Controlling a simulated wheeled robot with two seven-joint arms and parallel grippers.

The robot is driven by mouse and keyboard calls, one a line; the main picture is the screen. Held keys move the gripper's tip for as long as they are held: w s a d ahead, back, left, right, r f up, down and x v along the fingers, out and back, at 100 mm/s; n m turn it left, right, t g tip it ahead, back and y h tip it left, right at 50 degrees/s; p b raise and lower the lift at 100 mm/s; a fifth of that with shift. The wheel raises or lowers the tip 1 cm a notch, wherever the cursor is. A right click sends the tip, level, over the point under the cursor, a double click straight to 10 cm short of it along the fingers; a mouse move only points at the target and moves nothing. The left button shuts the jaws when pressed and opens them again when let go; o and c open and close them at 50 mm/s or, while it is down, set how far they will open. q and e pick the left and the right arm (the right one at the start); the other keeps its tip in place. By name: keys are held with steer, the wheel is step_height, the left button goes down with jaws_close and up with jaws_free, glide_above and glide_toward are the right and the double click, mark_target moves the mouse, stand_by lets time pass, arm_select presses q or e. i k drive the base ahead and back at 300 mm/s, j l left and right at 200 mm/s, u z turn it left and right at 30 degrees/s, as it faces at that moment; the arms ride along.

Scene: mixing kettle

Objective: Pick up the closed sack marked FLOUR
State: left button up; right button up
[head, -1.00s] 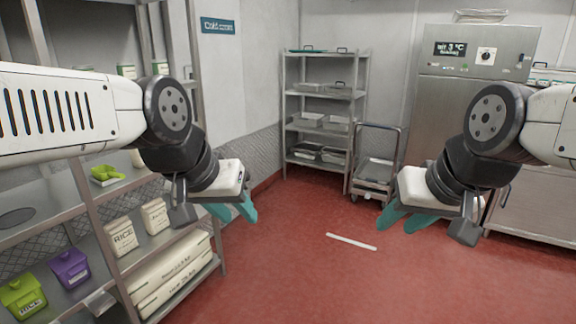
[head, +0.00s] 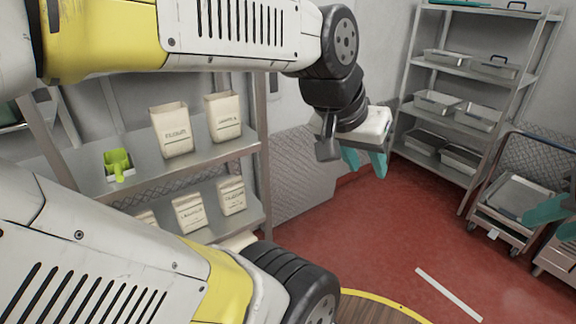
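Several pale sacks stand on the left rack. On the upper shelf are a left sack (head: 171,132) and a right sack (head: 223,117), both seemingly open at the top. On the shelf below are a middle sack (head: 189,212), a right sack (head: 231,196) and a partly hidden left sack (head: 146,217), which look closed. The labels are too blurred to tell which reads FLOUR. My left gripper (head: 365,164) is open and empty, right of the rack, apart from all sacks. My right gripper (head: 553,222) shows at the right edge, cut off, its teal fingers apart and empty.
A green scoop (head: 117,165) lies on the rack's upper shelf (head: 201,150). A tray rack (head: 470,85) and a trolley (head: 512,200) stand at the right. Red floor (head: 365,240) is clear between, except a white strip (head: 448,293). My arm links cover the lower left.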

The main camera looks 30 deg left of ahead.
mark_target(232, 192)
steer(key=i+l, duration=0.1)
steer(key=i, duration=2)
steer(key=i+u, duration=0.1)
steer(key=u, duration=0.85)
steer(key=i+u, duration=0.15)
steer(key=u, duration=0.35)
steer(key=l+u, duration=0.1)
steer(key=u, duration=0.4)
steer(key=j+u, duration=0.15)
steer(key=u, duration=1.75)
steer(key=i+j, duration=0.3)
steer(key=j+u, duration=0.05)
